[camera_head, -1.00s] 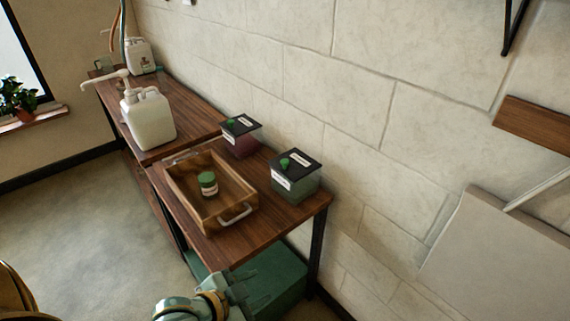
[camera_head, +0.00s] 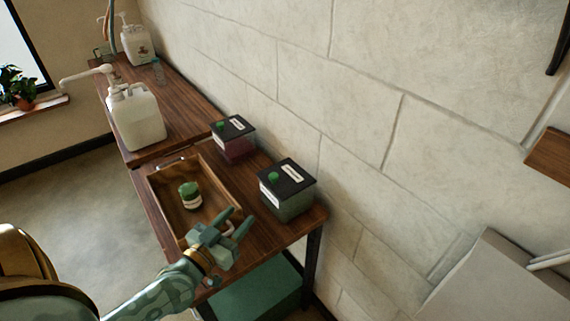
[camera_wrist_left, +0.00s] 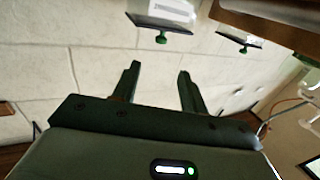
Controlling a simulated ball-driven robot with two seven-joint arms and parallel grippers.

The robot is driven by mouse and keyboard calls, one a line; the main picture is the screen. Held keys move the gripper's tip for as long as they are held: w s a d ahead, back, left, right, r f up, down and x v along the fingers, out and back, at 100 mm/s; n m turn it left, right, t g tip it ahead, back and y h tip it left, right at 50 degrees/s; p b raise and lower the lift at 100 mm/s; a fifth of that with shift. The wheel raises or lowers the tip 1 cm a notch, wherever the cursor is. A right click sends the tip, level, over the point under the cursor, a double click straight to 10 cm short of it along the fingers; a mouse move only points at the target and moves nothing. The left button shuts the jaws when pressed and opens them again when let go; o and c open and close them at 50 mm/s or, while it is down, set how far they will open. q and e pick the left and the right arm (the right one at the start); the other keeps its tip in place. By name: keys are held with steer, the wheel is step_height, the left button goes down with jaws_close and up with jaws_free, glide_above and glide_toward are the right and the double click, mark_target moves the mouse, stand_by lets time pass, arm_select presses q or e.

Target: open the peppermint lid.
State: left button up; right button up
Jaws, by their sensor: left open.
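Two clear boxes with black lids, green knobs and white labels stand against the wall; the print is too small to read. The nearer box (camera_head: 290,205) looks greenish inside, with a flat black lid (camera_head: 296,175). The farther box (camera_head: 235,150) looks dark red, with a flat black lid (camera_head: 239,126). Both lids lie closed. My left gripper (camera_head: 240,216) is open and empty over the near end of the tray, left of and below the nearer box. In the left wrist view its fingers (camera_wrist_left: 158,78) are apart, with two knobbed lids (camera_wrist_left: 160,22) beyond them. My right gripper is out of view.
A wooden tray (camera_head: 158,203) holds a small green-lidded jar (camera_head: 189,195). White pump containers (camera_head: 137,122) stand on the farther table. The wall is close behind the boxes. A green bin (camera_head: 255,293) sits under the table.

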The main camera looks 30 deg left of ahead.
arm_select(q)
steer(key=w, duration=0.2)
glide_toward(271, 179)
steer(key=w, duration=0.2)
steer(key=w+b, duration=0.1)
steer(key=w, duration=0.7)
steer(key=shift+w+b, duration=0.2)
steer(key=shift+b, duration=0.1)
steer(key=shift+w, duration=0.5)
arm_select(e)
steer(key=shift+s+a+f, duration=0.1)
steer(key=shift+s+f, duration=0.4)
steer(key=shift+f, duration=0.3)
arm_select(q)
jaws_close()
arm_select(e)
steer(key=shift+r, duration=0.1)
